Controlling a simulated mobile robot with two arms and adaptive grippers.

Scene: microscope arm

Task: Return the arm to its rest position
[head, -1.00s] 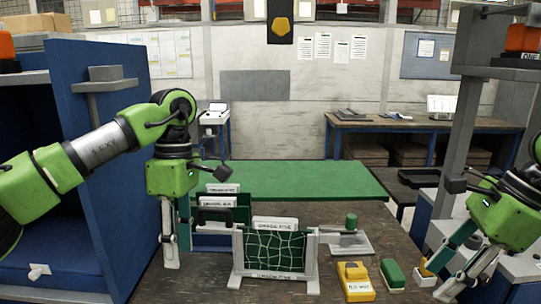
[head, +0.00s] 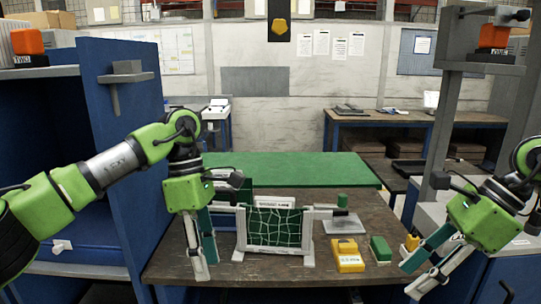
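A light grey upright frame (head: 241,240) holds a dark green panel (head: 274,228) with a pale net pattern, on the brown tabletop. A green cylinder (head: 342,200) stands by a grey plate (head: 343,223) to its right. I cannot tell which part is the arm named in the task. My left gripper (head: 207,268) points down, open and empty, left of the frame. It partly hides the items behind the frame. My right gripper (head: 408,280) points down and left, open and empty, near the table's right end, apart from the objects.
A yellow box (head: 348,257) and a green block (head: 380,248) lie right of the frame, with a small yellow item (head: 411,242) near my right gripper. A green surface (head: 300,170) lies behind. A blue cabinet (head: 125,160) stands left. The tabletop's front is clear.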

